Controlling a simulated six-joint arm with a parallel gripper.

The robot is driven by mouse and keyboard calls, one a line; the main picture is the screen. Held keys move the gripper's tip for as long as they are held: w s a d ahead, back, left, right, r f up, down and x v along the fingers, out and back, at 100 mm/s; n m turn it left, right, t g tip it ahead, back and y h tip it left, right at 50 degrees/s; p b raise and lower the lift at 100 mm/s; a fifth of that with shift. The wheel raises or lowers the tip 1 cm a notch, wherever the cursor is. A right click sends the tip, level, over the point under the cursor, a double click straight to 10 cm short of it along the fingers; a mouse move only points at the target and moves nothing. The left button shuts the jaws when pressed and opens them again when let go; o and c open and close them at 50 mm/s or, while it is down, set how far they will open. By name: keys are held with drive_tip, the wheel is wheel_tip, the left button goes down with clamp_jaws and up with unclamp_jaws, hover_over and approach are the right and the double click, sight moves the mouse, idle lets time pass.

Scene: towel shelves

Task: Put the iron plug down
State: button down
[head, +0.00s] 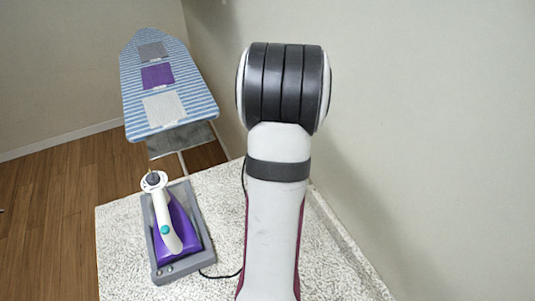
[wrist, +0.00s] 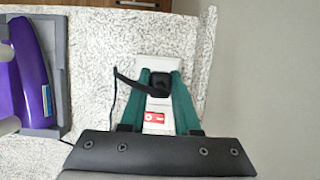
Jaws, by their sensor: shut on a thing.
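My gripper (wrist: 160,78) shows in the wrist view with its two green fingers shut on the black iron plug (wrist: 160,86). A black cord runs from the plug to the left and down. A white power strip (wrist: 155,120) with a red switch lies behind the plug and fingers. I cannot tell whether the plug touches the strip. The purple and white iron (head: 175,222) rests on a grey tray (head: 158,268) in the head view. The iron's purple side also shows at the left of the wrist view (wrist: 30,70). In the head view my arm hides the gripper and plug.
The speckled white counter (head: 120,245) has bare room around the tray and strip. A wall (head: 430,130) stands close on the right. A striped ironing board (head: 190,95) with folded grey, purple and white cloths stands beyond the counter. The cord lies near the tray.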

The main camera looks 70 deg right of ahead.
drive_tip(key=shift+r, duration=0.1)
drive_tip(key=s+a+n+y, duration=0.3)
drive_tip(key=a+n, duration=0.6)
drive_tip(key=s+a+n+y, duration=0.2)
drive_tip(key=a+n+y, duration=0.1)
drive_tip(key=a+n, duration=0.55)
drive_tip(key=shift+n+y, duration=0.25)
drive_tip(key=shift+y, duration=0.05)
drive_tip(key=f, duration=0.3)
drive_tip(key=a+f, duration=0.1)
drive_tip(key=f, duration=0.6)
drive_tip(key=shift+s+a+f, duration=0.15)
drive_tip(key=shift+s+f, duration=0.05)
drive_tip(key=shift+f, duration=0.1)
drive_tip(key=shift+f, duration=0.3)
drive_tip(key=shift+f, duration=0.25)
drive_tip(key=c, duration=0.6)
unclamp_jaws()
drive_tip(key=shift+c, duration=0.2)
